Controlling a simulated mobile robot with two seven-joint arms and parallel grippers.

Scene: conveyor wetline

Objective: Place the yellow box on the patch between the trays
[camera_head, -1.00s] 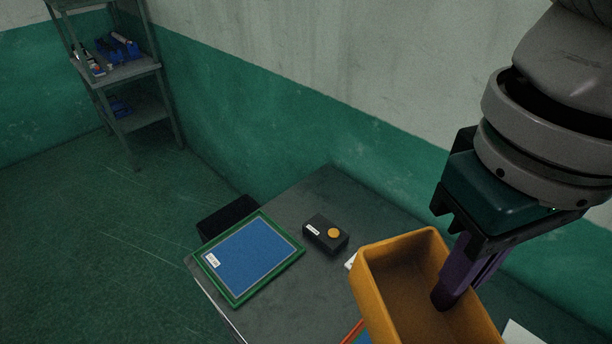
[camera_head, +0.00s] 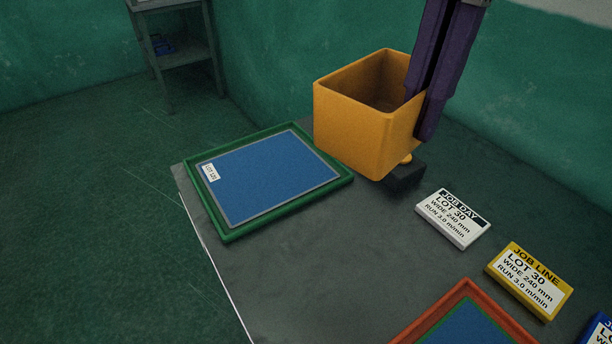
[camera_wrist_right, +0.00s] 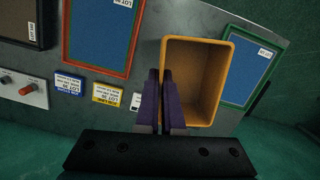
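The yellow box (camera_head: 365,125) is an open-topped bin, upright and apparently held above the table at the far side. My right gripper (camera_head: 424,118) is shut on its right wall, one purple finger inside and one outside. In the right wrist view, the gripper (camera_wrist_right: 160,80) pinches the wall of the box (camera_wrist_right: 224,90). The green tray (camera_head: 228,236) with a blue sheet lies left of the box. The red tray (camera_head: 420,328) is partly cut off at the bottom. The patch between the trays (camera_head: 325,265) is bare grey tabletop. My left gripper is not in view.
A black device (camera_head: 405,177) with an orange button is partly hidden behind the box. A white card block (camera_head: 453,218), a yellow card block (camera_head: 529,281) and a blue one (camera_head: 598,330) line the right side. A shelf (camera_head: 182,55) stands far back.

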